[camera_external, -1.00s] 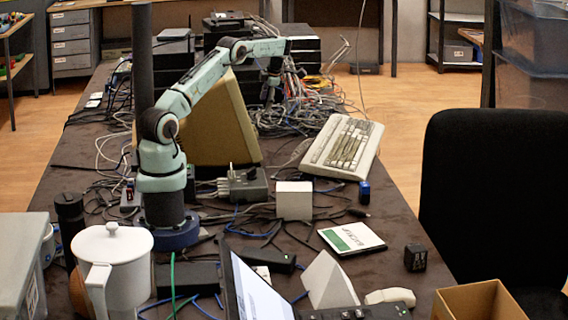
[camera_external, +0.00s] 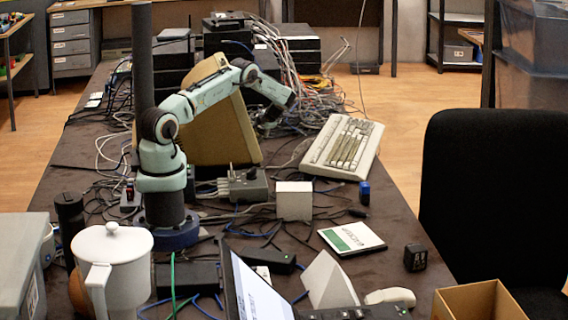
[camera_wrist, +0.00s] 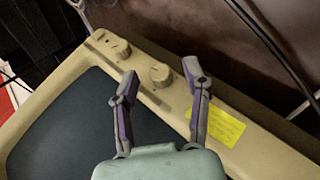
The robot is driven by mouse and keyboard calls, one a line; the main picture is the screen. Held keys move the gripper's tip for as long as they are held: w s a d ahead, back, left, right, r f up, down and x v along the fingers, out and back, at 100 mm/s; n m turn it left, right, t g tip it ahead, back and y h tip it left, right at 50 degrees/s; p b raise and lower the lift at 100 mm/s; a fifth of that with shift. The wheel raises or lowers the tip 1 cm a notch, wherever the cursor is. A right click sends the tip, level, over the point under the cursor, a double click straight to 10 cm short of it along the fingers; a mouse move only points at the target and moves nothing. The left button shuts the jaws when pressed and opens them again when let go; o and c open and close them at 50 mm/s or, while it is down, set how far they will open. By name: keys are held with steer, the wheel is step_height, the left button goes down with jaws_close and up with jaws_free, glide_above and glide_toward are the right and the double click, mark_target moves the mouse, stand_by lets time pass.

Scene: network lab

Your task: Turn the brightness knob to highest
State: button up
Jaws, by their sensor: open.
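The beige monitor (camera_external: 215,120) stands on the table with its back to the outside camera. In the wrist view its front bezel (camera_wrist: 262,146) runs diagonally beside the dark screen (camera_wrist: 75,125). A round beige knob (camera_wrist: 160,75) stands out from the bezel, and a second knob-like part (camera_wrist: 114,46) sits nearer the corner. I cannot read which one is for brightness. My gripper (camera_wrist: 161,78) is open and empty, its fingers appearing on either side of the round knob; contact cannot be told. In the outside view my gripper (camera_external: 267,128) is low beside the monitor, partly hidden.
A yellow label (camera_wrist: 222,126) is on the bezel beside the right finger. A keyboard (camera_external: 342,147) lies right of the monitor. Tangled cables (camera_external: 290,85) lie behind my gripper, and a dark cable (camera_wrist: 270,45) crosses near the bezel in the wrist view.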

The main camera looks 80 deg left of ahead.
jaws_close()
steer(key=shift+s+a+m+t+h, duration=0.15)
steer(key=shift+m+t+h, duration=0.25)
steer(key=shift+h, duration=0.5)
steer(key=shift+a+r+m+t+h, duration=0.1)
steer(key=shift+m+t+h, duration=0.35)
steer(key=shift+h, duration=0.75)
jaws_free()
steer(key=v, duration=1.2)
steer(key=shift+w, duration=0.25)
